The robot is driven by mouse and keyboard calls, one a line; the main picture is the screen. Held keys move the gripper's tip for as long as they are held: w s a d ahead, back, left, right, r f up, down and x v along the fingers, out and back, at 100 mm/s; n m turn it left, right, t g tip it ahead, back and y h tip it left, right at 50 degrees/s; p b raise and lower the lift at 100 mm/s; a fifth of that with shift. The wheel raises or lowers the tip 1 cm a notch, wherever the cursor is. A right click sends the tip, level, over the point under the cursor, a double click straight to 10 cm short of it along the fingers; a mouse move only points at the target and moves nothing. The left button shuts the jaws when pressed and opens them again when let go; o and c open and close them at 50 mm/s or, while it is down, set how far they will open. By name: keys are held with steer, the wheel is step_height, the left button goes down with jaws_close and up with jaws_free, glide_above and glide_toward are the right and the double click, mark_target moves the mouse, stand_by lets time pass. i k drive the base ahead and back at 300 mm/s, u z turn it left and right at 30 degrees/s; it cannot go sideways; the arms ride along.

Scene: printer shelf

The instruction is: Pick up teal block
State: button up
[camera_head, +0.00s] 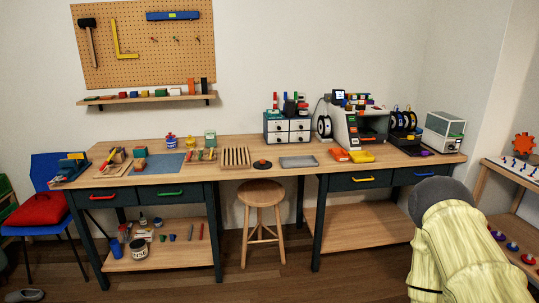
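A small teal block (140,152) appears on the left part of the long workbench (330,160). It sits by an orange-brown piece, close to the left edge of a blue-grey mat (172,168). At this size I cannot tell whether it rests on that piece or behind it. A green-teal container (210,138) stands farther right at the back of the bench. My gripper is not in view.
A wooden stool (261,194) stands at the bench's front middle. A blue chair with a red cushion (40,209) is at the left. A cream striped garment over a dark rounded shape (465,250) fills the lower right. Open floor lies in front.

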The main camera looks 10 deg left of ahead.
mark_target(141, 152)
steer(key=u, duration=0.5)
steer(key=i, duration=1.55)
steer(key=u, duration=1)
steer(key=i, duration=0.25)
steer(key=z, duration=2.45)
steer(key=k, duration=1.3)
steer(key=u, duration=2)
steer(key=i, duration=0.5)
steer(key=u, duration=0.05)
